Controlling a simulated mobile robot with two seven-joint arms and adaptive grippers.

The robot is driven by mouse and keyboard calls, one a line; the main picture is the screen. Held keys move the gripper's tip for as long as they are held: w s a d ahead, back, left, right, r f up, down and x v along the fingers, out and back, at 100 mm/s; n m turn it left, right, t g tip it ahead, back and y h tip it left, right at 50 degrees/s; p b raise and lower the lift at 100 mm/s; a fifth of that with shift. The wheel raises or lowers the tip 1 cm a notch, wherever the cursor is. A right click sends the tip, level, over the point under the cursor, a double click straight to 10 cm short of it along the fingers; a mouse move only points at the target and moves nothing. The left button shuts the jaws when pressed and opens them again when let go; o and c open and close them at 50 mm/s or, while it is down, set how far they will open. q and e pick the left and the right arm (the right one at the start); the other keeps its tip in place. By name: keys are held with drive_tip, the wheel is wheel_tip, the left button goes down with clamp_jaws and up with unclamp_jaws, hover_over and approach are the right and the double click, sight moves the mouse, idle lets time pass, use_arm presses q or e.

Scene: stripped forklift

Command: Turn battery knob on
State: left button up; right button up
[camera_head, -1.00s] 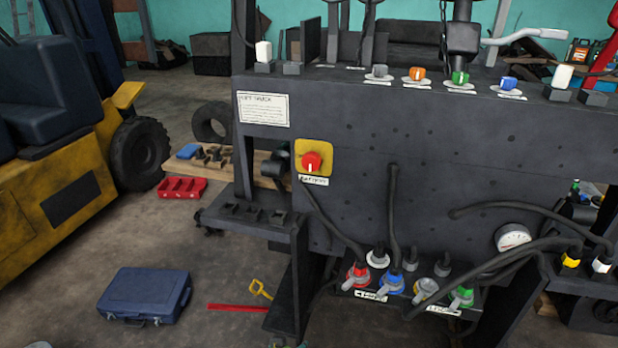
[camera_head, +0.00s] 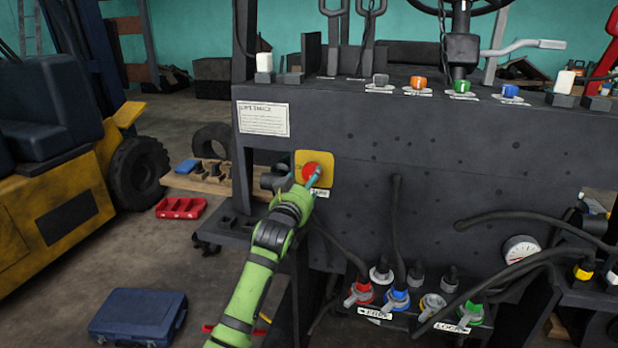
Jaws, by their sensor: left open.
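The red battery knob (camera_head: 310,170) sits on a yellow plate (camera_head: 328,159) on the dark front panel of the forklift. A white label (camera_head: 320,192) below it is partly covered by my gripper. My green left arm comes up from the bottom, and my left gripper (camera_head: 315,178) is at the knob's lower right side, with its fingertips over the knob's edge. It is open. I cannot tell whether the fingers touch the knob. The knob's white mark is hidden or too small to see. My right gripper is not in view.
A dark shelf (camera_head: 222,233) juts out left of my arm. Hoses and colored connectors (camera_head: 397,299) stand below right of the knob. Colored switches (camera_head: 417,83) line the panel top. A blue case (camera_head: 137,317) and red tray (camera_head: 181,207) lie on the floor.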

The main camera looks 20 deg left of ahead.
sight(308, 174)
use_arm(q)
drive_tip(key=shift+w+a, duration=0.15)
drive_tip(key=shift+w, duration=1.35)
drive_tip(key=shift+f, duration=0.1)
drive_tip(key=c, duration=1.1)
drive_tip(key=shift+f+m+p, duration=0.15)
drive_tip(key=shift+m+p, duration=0.25)
drive_tip(key=shift+m, duration=0.1)
drive_tip(key=shift+c, duration=0.2)
drive_tip(key=m+p, duration=0.1)
drive_tip(key=m, duration=0.2)
drive_tip(key=shift+s+a+m+p, duration=0.1)
drive_tip(key=shift+m+p, duration=0.2)
drive_tip(key=m+p, duration=0.1)
drive_tip(key=m, duration=0.3)
drive_tip(key=shift+a, duration=0.1)
drive_tip(key=m+p, duration=0.2)
drive_tip(key=m, duration=0.3)
drive_tip(key=shift+m, duration=0.4)
drive_tip(key=shift+a+r+m+p, duration=0.15)
drive_tip(key=shift+m+p, duration=0.15)
drive_tip(key=shift+m, duration=0.5)
drive_tip(key=shift+d+r+m+p, duration=0.15)
drive_tip(key=shift+m+p, duration=0.1)
drive_tip(key=shift+m, duration=0.55)
drive_tip(key=shift+a+r+m, duration=0.1)
drive_tip(key=shift+a+m, duration=0.05)
drive_tip(key=shift+m, duration=0.15)
